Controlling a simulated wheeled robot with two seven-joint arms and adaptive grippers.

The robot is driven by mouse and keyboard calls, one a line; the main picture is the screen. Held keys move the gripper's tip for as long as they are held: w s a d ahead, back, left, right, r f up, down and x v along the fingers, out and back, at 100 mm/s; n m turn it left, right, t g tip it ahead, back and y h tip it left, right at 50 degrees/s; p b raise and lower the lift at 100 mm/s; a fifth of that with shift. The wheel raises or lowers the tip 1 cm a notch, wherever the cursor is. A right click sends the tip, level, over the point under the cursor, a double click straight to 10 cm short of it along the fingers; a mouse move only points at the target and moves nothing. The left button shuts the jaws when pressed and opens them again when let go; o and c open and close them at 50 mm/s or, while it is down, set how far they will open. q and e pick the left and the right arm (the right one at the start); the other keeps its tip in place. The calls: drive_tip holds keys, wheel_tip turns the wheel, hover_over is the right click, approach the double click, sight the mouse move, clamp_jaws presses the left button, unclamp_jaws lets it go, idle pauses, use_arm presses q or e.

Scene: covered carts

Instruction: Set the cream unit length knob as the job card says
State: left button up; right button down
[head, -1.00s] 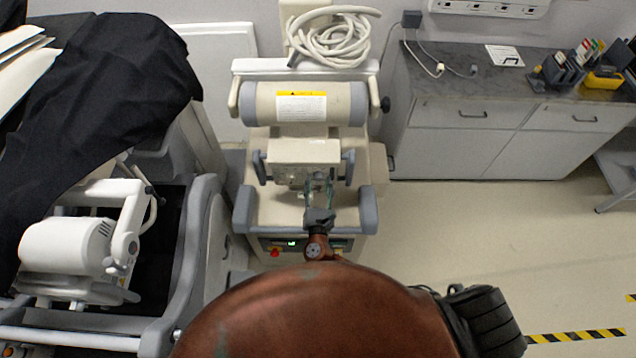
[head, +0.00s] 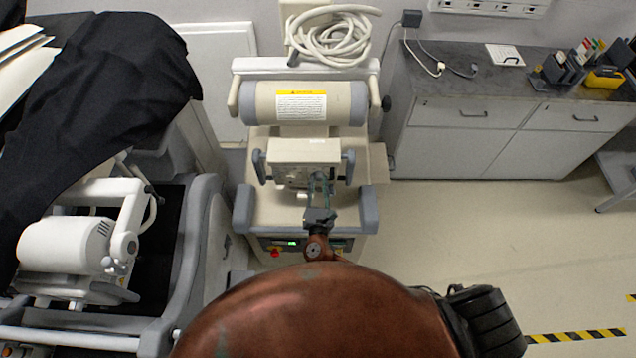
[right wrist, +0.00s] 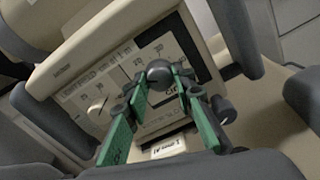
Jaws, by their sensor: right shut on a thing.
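The cream unit (head: 289,209) stands in the middle of the head view, with a cream control box (head: 303,152) on it. In the right wrist view, the box's front panel (right wrist: 118,77) carries printed scales and a dark round knob (right wrist: 158,73). My right gripper (right wrist: 161,79) has its green fingers on both sides of this knob and is shut on it. It also shows in the head view (head: 320,179) at the box's front. The knob's pointer and setting are hidden or too small to read. My left gripper is out of view.
A second dark knob (right wrist: 224,110), a light knob (right wrist: 96,109) and a small white label (right wrist: 168,148) are near the fingers. Grey handles flank the box. A black-draped cart (head: 110,90) stands left.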

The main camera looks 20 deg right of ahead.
drive_tip(key=m+b, duration=0.2)
drive_tip(key=shift+f+b, duration=0.2)
drive_tip(key=shift+b, duration=0.2)
drive_tip(key=shift+r+m+b, duration=0.15)
drive_tip(key=shift+m+b, duration=1.4)
drive_tip(key=shift+m, duration=0.15)
drive_tip(key=c, duration=1.6)
unclamp_jaws()
drive_tip(key=shift+s, duration=0.1)
drive_tip(key=v, duration=1.2)
drive_tip(key=shift+r, duration=0.1)
